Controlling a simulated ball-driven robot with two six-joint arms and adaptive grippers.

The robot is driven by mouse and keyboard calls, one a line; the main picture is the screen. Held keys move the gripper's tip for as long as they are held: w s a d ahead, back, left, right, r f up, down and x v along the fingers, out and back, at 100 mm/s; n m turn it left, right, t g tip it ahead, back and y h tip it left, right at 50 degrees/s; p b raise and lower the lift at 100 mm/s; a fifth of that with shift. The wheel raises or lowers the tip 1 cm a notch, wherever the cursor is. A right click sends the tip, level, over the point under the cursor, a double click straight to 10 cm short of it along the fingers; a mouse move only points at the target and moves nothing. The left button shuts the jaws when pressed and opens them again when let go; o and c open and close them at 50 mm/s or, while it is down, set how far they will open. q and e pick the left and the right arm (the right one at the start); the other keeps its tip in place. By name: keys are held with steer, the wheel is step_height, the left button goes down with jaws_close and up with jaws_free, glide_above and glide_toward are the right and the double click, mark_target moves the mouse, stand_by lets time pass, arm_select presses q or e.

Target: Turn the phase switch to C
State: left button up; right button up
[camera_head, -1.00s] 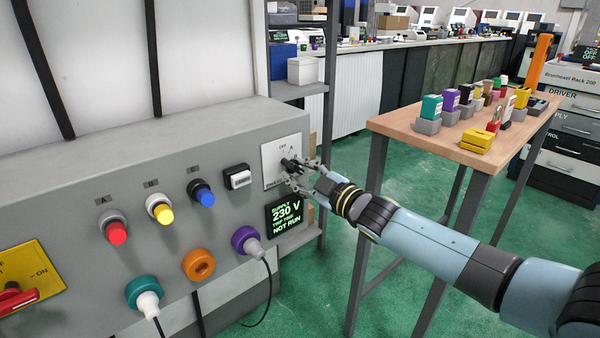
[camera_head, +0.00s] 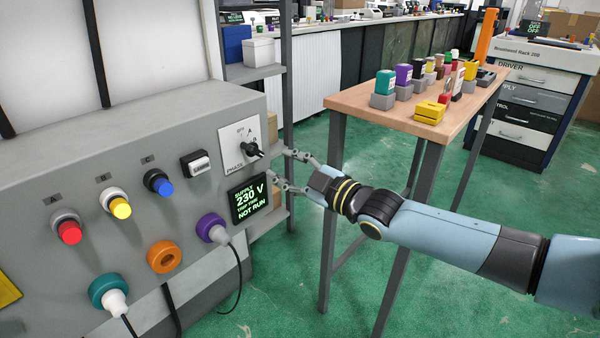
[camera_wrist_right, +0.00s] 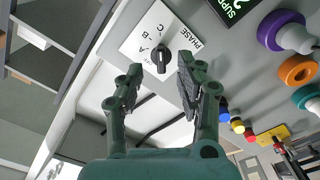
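The phase switch is a black knob (camera_head: 250,149) on a white plate (camera_head: 227,155) at the right end of the grey panel. In the right wrist view, the knob (camera_wrist_right: 161,55) is an elongated bar with the letters A, B and C beside it. My left gripper is not in view.
The supply display (camera_head: 248,198) below the switch reads 230 V and NOT RUN. Red, yellow and blue knobs and several round sockets sit on the panel. A wooden table (camera_head: 372,103) with coloured blocks stands behind my right arm. Grey shelving (camera_head: 287,85) stands behind the panel.

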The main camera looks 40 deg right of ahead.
steer(key=s, duration=0.4)
steer(key=shift+d, duration=0.2)
stand_by(0.3)
steer(key=s+f+m+g+h, duration=0.1)
steer(key=s+f+m+g, duration=0.1)
steer(key=s+f, duration=0.5)
steer(key=s+a+f+m+g+h, duration=0.1)
steer(key=s+f+g, duration=0.2)
steer(key=f, duration=0.8)
steer(key=s+f+m+g, duration=0.2)
steer(key=s+f, duration=0.3)
steer(key=f, duration=0.4)
steer(key=s+a+f+m+g, duration=0.1)
steer(key=s+f, duration=0.4)
steer(key=s, duration=0.5)
steer(key=s+a+f+m+g, duration=0.2)
steer(key=s+f+g, duration=0.4)
steer(key=s, duration=0.5)
steer(key=s+a+f+m+g, duration=0.1)
steer(key=s+a+f+g, duration=0.2)
steer(key=s, duration=0.7)
step_height(320, 180, down, 2)
steer(key=shift+s+a+f+g+p, duration=0.15)
steer(key=shift+s+a+g+p, duration=0.15)
steer(key=shift+s+p, duration=0.1)
